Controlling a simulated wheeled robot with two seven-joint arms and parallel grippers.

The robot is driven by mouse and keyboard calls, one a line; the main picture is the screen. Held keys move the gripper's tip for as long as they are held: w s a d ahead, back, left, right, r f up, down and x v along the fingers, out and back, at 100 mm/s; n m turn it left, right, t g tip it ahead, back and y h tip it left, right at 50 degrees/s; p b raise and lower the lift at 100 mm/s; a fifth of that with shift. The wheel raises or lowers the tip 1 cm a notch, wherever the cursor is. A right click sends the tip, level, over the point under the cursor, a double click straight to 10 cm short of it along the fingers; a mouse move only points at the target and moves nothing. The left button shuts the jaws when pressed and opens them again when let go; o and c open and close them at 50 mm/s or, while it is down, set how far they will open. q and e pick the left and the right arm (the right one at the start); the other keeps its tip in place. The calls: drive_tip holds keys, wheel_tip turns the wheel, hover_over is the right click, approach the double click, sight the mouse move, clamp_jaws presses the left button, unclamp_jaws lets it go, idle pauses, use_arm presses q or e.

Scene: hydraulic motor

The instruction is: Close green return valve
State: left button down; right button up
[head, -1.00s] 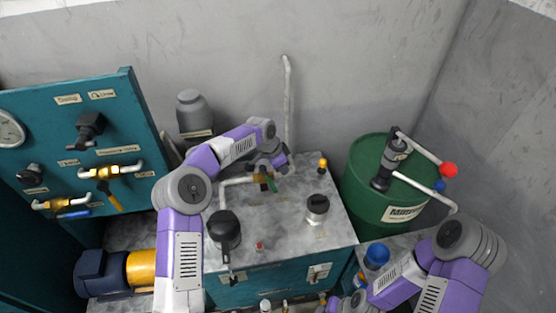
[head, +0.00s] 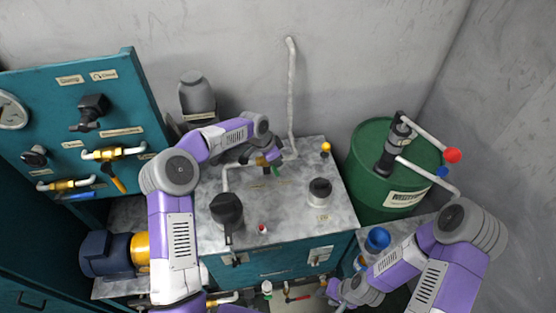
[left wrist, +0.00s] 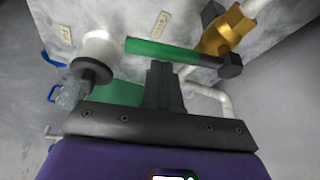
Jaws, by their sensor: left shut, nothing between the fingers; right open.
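The green return valve has a brass body (head: 262,161) on a grey pipe on top of the tank, with a small green handle (head: 278,170). In the left wrist view, the green handle (left wrist: 165,50) lies across the picture from its dark hub, beside the brass body (left wrist: 222,35). My left gripper (head: 256,158) is over the tank top at the valve. Its fingers (left wrist: 162,68) are shut and empty, with the tips close to the handle's side; I cannot tell whether they touch. My right gripper (head: 338,296) is open, low in front of the tank's right side.
The tank top (head: 285,215) carries a black cap (head: 228,210), a silver-and-black cap (head: 319,191) and a yellow knob (head: 326,148). A green drum (head: 372,165) with a hand pump stands right. A teal panel (head: 70,110) with yellow- and blue-handled valves stands left.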

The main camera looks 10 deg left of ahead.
use_arm(q)
drive_tip(key=shift+s+a+f, duration=0.1)
drive_tip(key=shift+s+a, duration=0.45)
drive_tip(key=shift+a, duration=0.15)
drive_tip(key=shift+a+r, duration=0.15)
drive_tip(key=shift+r, duration=0.3)
drive_tip(key=v, duration=0.6)
drive_tip(key=shift+s+r, duration=0.2)
drive_tip(key=shift+r, duration=0.2)
